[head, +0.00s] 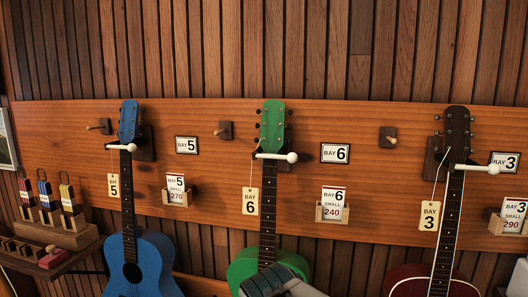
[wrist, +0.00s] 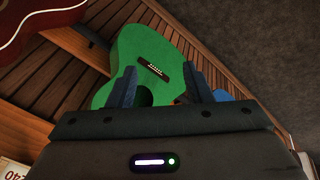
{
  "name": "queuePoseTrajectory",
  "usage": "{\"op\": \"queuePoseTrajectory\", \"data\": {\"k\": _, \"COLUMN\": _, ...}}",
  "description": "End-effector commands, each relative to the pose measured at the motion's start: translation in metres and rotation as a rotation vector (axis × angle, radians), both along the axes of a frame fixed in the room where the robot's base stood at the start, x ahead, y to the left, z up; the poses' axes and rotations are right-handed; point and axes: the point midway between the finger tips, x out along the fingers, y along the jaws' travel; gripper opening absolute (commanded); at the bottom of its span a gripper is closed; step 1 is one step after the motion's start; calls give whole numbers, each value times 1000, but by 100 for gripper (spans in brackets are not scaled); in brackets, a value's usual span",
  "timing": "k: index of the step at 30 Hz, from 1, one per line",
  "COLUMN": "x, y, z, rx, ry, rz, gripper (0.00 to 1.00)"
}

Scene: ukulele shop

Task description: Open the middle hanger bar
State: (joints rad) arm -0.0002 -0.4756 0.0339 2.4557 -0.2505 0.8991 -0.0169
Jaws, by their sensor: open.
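The middle hanger bar (head: 275,156) is a white rod with a round knob at its right end. It lies across the neck of the green ukulele (head: 268,200), just below the headstock, and looks closed over it. In the wrist view the green body (wrist: 150,50) shows between and beyond the fingers of my gripper (wrist: 160,72). My gripper is open, with nothing seen between its fingers. In the head view a dark part of my arm (head: 275,283) covers the lower green body, well below the bar. The bar is not in the wrist view.
A blue ukulele (head: 140,255) hangs at left and a dark red one (head: 430,286) at right, each with a white bar across its neck. A tag (head: 249,201) hangs beside the green neck. A card holder (head: 332,211) and wooden pegs are on the board (head: 340,120).

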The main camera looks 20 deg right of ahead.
Motion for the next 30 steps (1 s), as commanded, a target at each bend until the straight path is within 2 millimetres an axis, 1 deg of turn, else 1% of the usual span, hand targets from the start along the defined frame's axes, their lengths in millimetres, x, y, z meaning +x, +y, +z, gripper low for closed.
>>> {"op": "queuePoseTrajectory", "data": {"k": 1, "x": 8, "y": -11, "z": 14, "rx": -89, "ry": -5, "rz": 53, "gripper": 46}}
{"op": "queuePoseTrajectory", "data": {"k": 2, "x": 13, "y": -18, "z": 22, "rx": -150, "ry": -7, "rz": 90, "gripper": 46}}
{"op": "queuePoseTrajectory", "data": {"k": 3, "x": 21, "y": -27, "z": 34, "rx": -235, "ry": -10, "rz": 140, "gripper": 46}}
{"op": "queuePoseTrajectory", "data": {"k": 5, "x": 33, "y": -40, "z": 53, "rx": -363, "ry": -12, "rz": 211, "gripper": 46}}
{"op": "queuePoseTrajectory", "data": {"k": 8, "x": 54, "y": -57, "z": 90, "rx": -577, "ry": -14, "rz": 324, "gripper": 46}}
{"op": "queuePoseTrajectory", "data": {"k": 9, "x": 63, "y": -61, "z": 106, "rx": -664, "ry": -16, "rz": 368, "gripper": 46}}
{"op": "queuePoseTrajectory", "data": {"k": 11, "x": 77, "y": -67, "z": 132, "rx": -794, "ry": -16, "rz": 430, "gripper": 46}}
{"op": "queuePoseTrajectory", "data": {"k": 12, "x": 86, "y": -69, "z": 150, "rx": -881, "ry": -18, "rz": 468, "gripper": 46}}
{"op": "queuePoseTrajectory", "data": {"k": 14, "x": 99, "y": -70, "z": 176, "rx": -1008, "ry": -16, "rz": 522, "gripper": 46}}
{"op": "queuePoseTrajectory", "data": {"k": 15, "x": 107, "y": -69, "z": 193, "rx": -1088, "ry": -15, "rz": 554, "gripper": 46}}
{"op": "queuePoseTrajectory", "data": {"k": 18, "x": 124, "y": -63, "z": 231, "rx": -1267, "ry": -14, "rz": 617, "gripper": 46}}
{"op": "queuePoseTrajectory", "data": {"k": 21, "x": 136, "y": -56, "z": 259, "rx": -1401, "ry": -12, "rz": 662, "gripper": 46}}
{"op": "queuePoseTrajectory", "data": {"k": 24, "x": 142, "y": -50, "z": 277, "rx": -1489, "ry": -10, "rz": 686, "gripper": 46}}
{"op": "queuePoseTrajectory", "data": {"k": 27, "x": 147, "y": -48, "z": 286, "rx": -1530, "ry": -8, "rz": 696, "gripper": 46}}
{"op": "queuePoseTrajectory", "data": {"k": 30, "x": 153, "y": -53, "z": 288, "rx": -1541, "ry": -6, "rz": 698, "gripper": 46}}
